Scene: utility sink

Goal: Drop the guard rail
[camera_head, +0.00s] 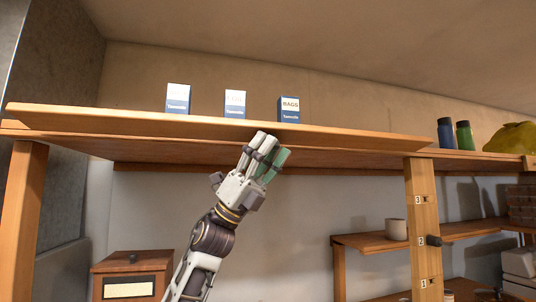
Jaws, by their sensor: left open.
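A long wooden board (130,123), seemingly the guard rail, runs along the front edge of the high wooden shelf (350,158). Its right end meets a post (416,190). My left gripper (268,148) is raised from below, with its fingers pointing up at the board's lower edge near the middle. It is open, with a greenish finger on its right side. I cannot tell whether the fingertips touch the board. My right gripper is out of view.
Three blue-and-white boxes (289,109) stand on the shelf behind the board. The post bears numbers and a dark peg (432,240). Two bottles (464,135) and a yellow bag (512,138) are at right. A wooden box (131,264) stands lower left; a cup (396,229) sits on a lower shelf.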

